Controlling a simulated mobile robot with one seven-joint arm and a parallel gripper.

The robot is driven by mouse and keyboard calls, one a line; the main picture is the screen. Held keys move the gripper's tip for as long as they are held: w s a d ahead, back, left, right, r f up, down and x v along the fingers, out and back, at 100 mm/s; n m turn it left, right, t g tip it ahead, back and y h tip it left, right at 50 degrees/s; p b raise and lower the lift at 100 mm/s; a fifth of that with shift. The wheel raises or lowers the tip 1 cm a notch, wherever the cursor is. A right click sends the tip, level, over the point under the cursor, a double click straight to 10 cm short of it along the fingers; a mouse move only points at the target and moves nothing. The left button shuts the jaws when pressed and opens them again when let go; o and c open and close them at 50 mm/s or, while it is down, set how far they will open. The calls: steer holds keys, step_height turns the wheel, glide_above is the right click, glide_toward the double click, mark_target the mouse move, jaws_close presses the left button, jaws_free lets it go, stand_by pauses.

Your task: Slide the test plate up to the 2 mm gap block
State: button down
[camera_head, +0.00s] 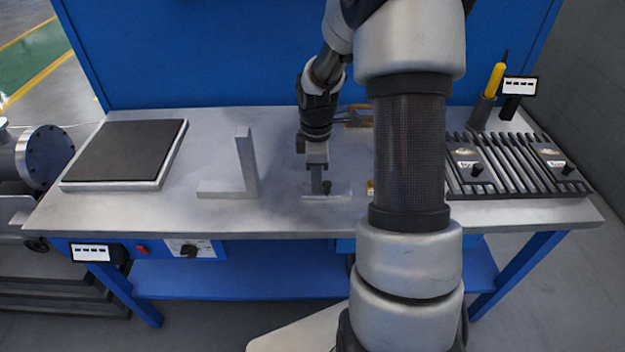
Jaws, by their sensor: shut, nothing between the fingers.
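A small flat grey plate (338,194) with a dark knob, likely the test plate, lies on the bench near its front middle. My gripper (317,190) points down, shut and empty, just left of the knob. I cannot tell whether the fingertips touch the knob or plate. A small brass-coloured piece (370,187) shows right of the plate, mostly hidden by my arm. I cannot tell whether it is the 2 mm gap block. A grey L-shaped angle piece (247,165) stands left of the plate, with clear bench between them.
A dark-topped surface plate (122,152) sits at the left. A slotted rack (510,185) with knobbed, labelled pieces lies at the right. A holder with a yellow-handled tool (494,80) stands behind it. My arm hides the bench right of centre.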

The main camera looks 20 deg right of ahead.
mark_target(331, 190)
steer(key=shift+d, duration=0.1)
steer(key=d, duration=0.1)
steer(key=s+d+p, duration=0.1)
steer(key=d+p, duration=0.1)
steer(key=shift+s+d+r, duration=0.15)
steer(key=shift+s+r, duration=0.05)
steer(key=shift+s, duration=0.05)
steer(key=shift+s+d+f, duration=0.1)
steer(key=shift+d+f, duration=0.05)
steer(key=shift+d, duration=0.1)
steer(key=shift+a, duration=0.15)
